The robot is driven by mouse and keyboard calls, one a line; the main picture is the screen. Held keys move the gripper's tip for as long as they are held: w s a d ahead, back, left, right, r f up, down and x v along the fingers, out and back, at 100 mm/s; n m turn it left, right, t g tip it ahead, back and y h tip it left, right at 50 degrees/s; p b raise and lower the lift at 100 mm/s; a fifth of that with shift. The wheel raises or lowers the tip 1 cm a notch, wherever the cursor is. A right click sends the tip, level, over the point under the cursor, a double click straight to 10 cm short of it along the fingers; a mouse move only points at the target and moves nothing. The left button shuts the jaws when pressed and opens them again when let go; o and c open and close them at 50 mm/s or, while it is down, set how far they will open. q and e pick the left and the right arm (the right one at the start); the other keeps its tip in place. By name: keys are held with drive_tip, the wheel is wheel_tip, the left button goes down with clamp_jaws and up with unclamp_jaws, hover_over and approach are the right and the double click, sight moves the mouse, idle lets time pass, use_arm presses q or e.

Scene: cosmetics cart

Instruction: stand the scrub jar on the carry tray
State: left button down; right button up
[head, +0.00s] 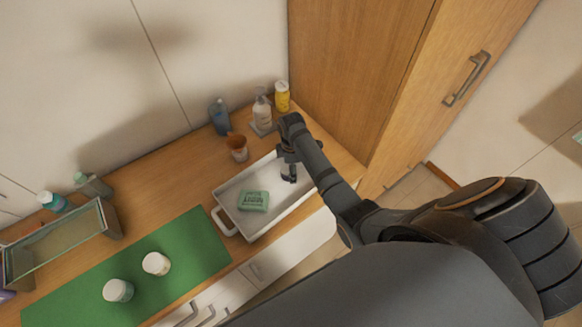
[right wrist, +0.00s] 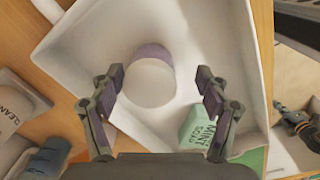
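A jar with a white lid and a purple body (right wrist: 152,82), which I take to be the scrub jar, is in the white carry tray (right wrist: 82,52). In the right wrist view I look down on its lid, and it appears upright. My right gripper (right wrist: 160,88) is open above it, with a finger on either side and gaps to the jar. In the head view the right gripper (head: 289,177) is over the right part of the tray (head: 228,194) and mostly hides the jar. A green mint soap (head: 253,200) lies in the tray. My left gripper is not in view.
Two white-lidded jars (head: 156,263) (head: 118,290) stand on a green mat (head: 190,256). Behind the tray are a brown cup (head: 237,147), a blue bottle (head: 219,117), a pump bottle (head: 262,110) and a yellow bottle (head: 282,96). A tall wooden cabinet (head: 350,60) stands right.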

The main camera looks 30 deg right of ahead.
drive_tip(key=shift+w+f, duration=0.1)
drive_tip(key=shift+w, duration=0.15)
drive_tip(key=shift+w+r+b, duration=0.2)
drive_tip(key=shift+r+b, duration=0.1)
drive_tip(key=shift+r, duration=0.35)
wheel_tip(320, 180, up, 4)
drive_tip(key=shift+s+b, duration=0.1)
drive_tip(key=shift+b, duration=0.6)
wheel_tip(320, 180, up, 4)
drive_tip(key=shift+f+b, duration=0.15)
drive_tip(key=shift+b, duration=0.4)
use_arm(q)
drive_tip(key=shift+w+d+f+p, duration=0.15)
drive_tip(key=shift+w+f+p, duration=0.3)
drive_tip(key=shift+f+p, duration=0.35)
use_arm(e)
wheel_tip(320, 180, up, 3)
drive_tip(key=shift+s+r, duration=0.1)
drive_tip(key=shift+s, duration=0.05)
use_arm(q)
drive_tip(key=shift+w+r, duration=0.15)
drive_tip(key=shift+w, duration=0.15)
